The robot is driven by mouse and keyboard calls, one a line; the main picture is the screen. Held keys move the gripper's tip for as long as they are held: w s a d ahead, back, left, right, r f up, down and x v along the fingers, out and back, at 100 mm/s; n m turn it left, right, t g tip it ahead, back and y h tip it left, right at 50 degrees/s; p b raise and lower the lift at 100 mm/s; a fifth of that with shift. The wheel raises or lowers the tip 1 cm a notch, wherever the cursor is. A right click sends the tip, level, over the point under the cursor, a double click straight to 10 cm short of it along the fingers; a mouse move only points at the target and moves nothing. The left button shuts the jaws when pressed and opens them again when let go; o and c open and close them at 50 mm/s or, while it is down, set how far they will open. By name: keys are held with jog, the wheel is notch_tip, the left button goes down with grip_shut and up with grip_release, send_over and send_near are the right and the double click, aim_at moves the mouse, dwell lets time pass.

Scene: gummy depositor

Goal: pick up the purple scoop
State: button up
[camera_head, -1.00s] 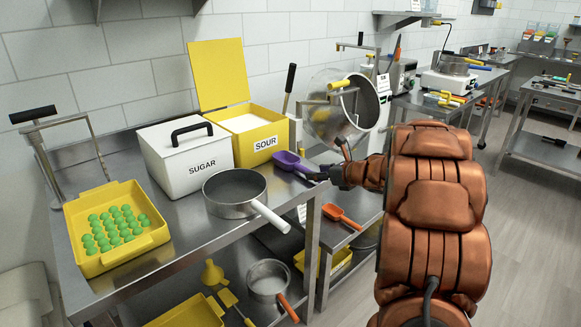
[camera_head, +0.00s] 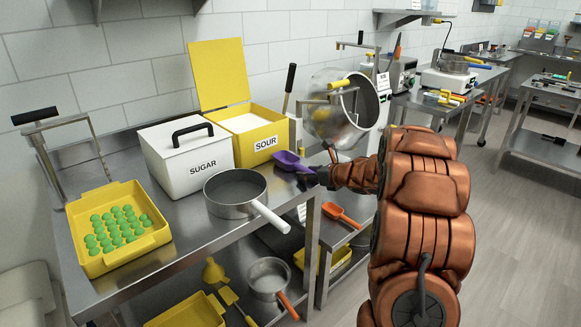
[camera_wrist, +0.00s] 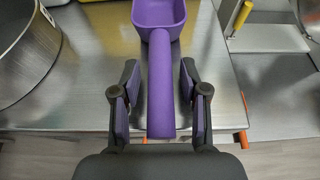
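The purple scoop (camera_head: 287,158) lies on the steel table in front of the yellow SOUR bin. In the wrist view the scoop's handle (camera_wrist: 161,85) points toward me and lies between the two fingers of my gripper (camera_wrist: 160,98). The fingers are open, with a gap on each side of the handle. In the head view my gripper (camera_head: 322,174) is at the handle end of the scoop, near the table's right edge, and partly hides the handle.
A steel pan (camera_head: 233,207) with a white handle stands left of the scoop. The white SUGAR box (camera_head: 190,165) and the SOUR bin (camera_head: 268,150) stand behind. A tumbling drum (camera_head: 340,110) is close behind my arm. An orange scoop (camera_head: 340,215) lies on a lower shelf.

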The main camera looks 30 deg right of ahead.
grip_shut()
dwell(0.5)
jog(key=shift+r, duration=0.8)
notch_tip(320, 180, up, 2)
jog(key=shift+r+b, duration=0.1)
jog(key=shift+b, duration=0.2)
jog(key=s+d+r+b, duration=0.1)
jog(key=s+d+b, duration=0.2)
jog(key=s, duration=1.2)
jog(key=shift+s, duration=0.35)
jog(key=shift+r, duration=0.1)
